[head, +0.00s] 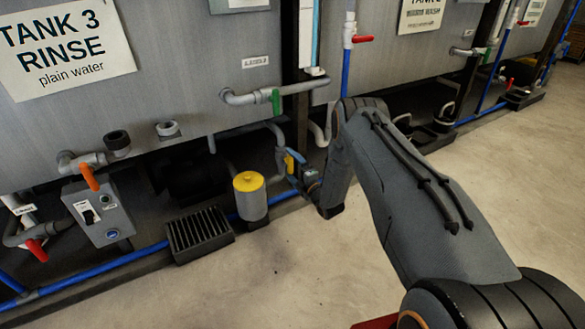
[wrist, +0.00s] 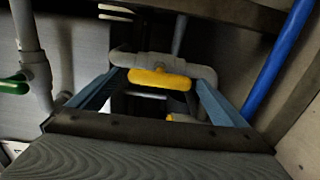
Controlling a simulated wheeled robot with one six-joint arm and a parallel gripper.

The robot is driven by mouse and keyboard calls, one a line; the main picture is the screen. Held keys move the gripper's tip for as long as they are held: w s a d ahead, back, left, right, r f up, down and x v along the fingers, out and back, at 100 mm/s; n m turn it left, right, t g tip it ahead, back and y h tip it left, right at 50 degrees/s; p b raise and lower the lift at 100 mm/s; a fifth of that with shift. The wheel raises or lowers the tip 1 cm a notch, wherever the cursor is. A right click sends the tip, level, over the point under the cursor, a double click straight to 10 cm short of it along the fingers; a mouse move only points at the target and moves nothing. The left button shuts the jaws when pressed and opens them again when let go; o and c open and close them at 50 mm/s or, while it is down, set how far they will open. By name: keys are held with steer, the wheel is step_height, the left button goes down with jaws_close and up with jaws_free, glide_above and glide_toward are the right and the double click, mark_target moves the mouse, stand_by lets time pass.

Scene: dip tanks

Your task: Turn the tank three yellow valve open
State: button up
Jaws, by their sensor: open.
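The yellow valve handle (head: 289,164) is on grey piping low in front of the tank marked TANK 3 RINSE (head: 190,60). In the wrist view the yellow handle (wrist: 160,78) lies crosswise on a grey pipe fitting (wrist: 165,62). My gripper (head: 296,166) is at the handle. In the wrist view my gripper (wrist: 157,86) is open, with one blue finger on each side of the handle. Small gaps seem to show between fingers and handle; whether either touches is unclear. In the head view my arm and fingers hide part of the valve.
A green valve handle (head: 276,102) is on the pipe above. A grey canister with a yellow top (head: 250,195) and a black floor grate (head: 200,232) stand to the left. A blue pipe (wrist: 280,58) runs close on the right. Open floor (head: 290,265) lies in front.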

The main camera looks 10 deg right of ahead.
steer(key=p+v, duration=0.2)
steer(key=v, duration=0.5)
steer(key=shift+s+p, duration=0.35)
steer(key=shift+p, duration=0.05)
steer(key=shift+d, duration=0.1)
